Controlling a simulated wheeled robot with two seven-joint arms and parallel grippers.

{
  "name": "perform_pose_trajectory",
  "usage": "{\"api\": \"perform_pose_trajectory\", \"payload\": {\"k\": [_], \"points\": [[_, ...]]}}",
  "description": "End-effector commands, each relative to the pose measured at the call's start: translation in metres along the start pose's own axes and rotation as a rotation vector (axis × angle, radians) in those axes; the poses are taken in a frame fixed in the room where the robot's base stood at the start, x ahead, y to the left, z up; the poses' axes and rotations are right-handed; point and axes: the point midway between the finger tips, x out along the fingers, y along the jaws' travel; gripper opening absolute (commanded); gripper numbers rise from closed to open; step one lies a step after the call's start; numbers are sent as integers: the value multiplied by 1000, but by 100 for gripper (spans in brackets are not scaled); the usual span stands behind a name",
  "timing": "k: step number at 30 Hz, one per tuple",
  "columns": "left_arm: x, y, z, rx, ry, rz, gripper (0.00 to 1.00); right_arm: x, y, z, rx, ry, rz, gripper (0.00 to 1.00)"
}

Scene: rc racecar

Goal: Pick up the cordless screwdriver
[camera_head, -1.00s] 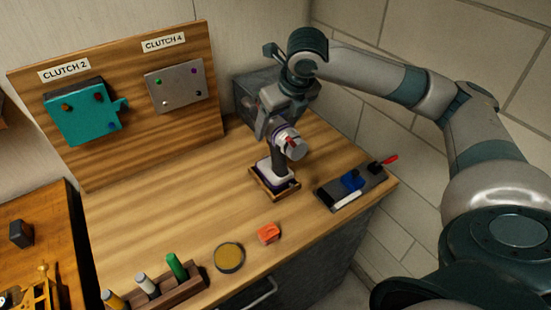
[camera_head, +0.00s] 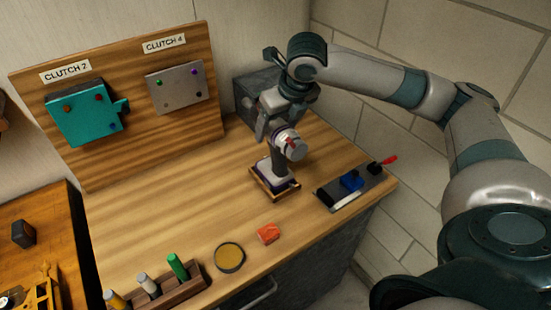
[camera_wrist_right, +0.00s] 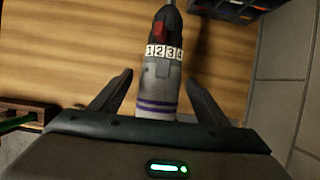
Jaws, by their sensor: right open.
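The cordless screwdriver (camera_head: 289,147) stands upright in a small wooden-rimmed base (camera_head: 262,188) on the workbench, its grey head at the top. In the right wrist view the screwdriver (camera_wrist_right: 160,75) shows a red part, a collar numbered 1 to 4 and purple rings. My right gripper (camera_head: 272,128) is at the screwdriver's head. In the right wrist view its fingers (camera_wrist_right: 158,92) are open, one on each side of the screwdriver with gaps visible. My left gripper is not in view.
A panel (camera_head: 130,140) with CLUTCH 2 and CLUTCH 4 plates stands behind. A dark tray (camera_head: 335,195) with tools is at right. A round yellow-topped tin (camera_head: 229,257), an orange block (camera_head: 268,233) and a marker rack (camera_head: 165,290) line the front. The middle-left bench is clear.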

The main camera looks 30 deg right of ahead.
Motion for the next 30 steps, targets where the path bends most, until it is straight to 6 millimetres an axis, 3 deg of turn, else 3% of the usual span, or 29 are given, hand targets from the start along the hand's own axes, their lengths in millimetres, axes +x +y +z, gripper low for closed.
{"api": "perform_pose_trajectory", "payload": {"k": [12,20,30], "points": [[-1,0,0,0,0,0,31,1,0,0,0,0,0,69],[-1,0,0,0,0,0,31,1,0,0,0,0,0,9],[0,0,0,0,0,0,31,-1,0,1,1,-5,1,6]]}}
